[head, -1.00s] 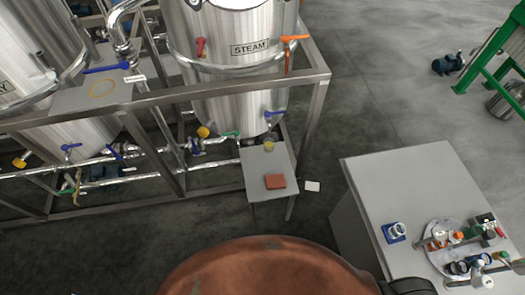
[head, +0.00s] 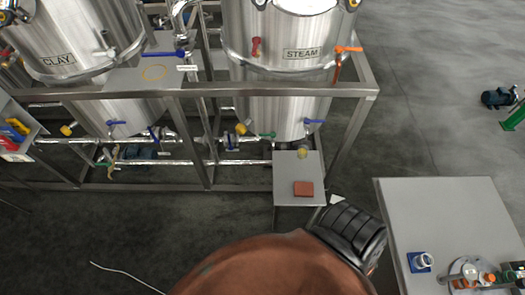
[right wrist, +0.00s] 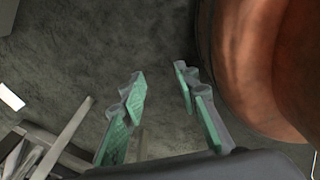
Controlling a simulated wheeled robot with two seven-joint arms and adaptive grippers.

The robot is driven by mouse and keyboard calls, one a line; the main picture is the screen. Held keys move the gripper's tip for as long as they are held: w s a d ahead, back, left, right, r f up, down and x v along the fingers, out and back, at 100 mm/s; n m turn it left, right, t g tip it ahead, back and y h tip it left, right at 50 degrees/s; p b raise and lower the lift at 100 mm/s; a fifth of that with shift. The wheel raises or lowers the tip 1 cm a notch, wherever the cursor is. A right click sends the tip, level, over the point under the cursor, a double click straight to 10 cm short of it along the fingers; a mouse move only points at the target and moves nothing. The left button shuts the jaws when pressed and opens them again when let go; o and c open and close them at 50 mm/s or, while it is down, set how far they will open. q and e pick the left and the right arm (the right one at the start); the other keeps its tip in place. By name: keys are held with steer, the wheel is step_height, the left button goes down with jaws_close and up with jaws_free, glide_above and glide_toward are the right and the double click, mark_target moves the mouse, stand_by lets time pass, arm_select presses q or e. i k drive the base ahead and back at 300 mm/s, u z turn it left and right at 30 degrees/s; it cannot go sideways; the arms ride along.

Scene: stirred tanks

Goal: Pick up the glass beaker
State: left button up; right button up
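A small yellowish, see-through vessel (head: 303,152), likely the glass beaker, stands at the back of a small grey table (head: 290,192) under the STEAM tank in the head view. It is too small there to make out details. My right gripper (right wrist: 160,92) is open and empty in the right wrist view, its green-padded fingers apart above the dark floor. The beaker does not show in that view. In the head view a dark part of my right arm is to the right and front of the small table. My left gripper is not in view.
A red-brown block (head: 303,188) lies on the small table in front of the vessel. The STEAM tank (head: 280,40) and a metal frame (head: 190,92) stand behind. A larger grey table (head: 440,215) with fittings is at right. A white card (right wrist: 10,97) lies on the floor.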

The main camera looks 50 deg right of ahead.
mark_target(303, 150)
steer(key=u, duration=0.15)
steer(key=i, duration=2.25)
steer(key=z, duration=2.65)
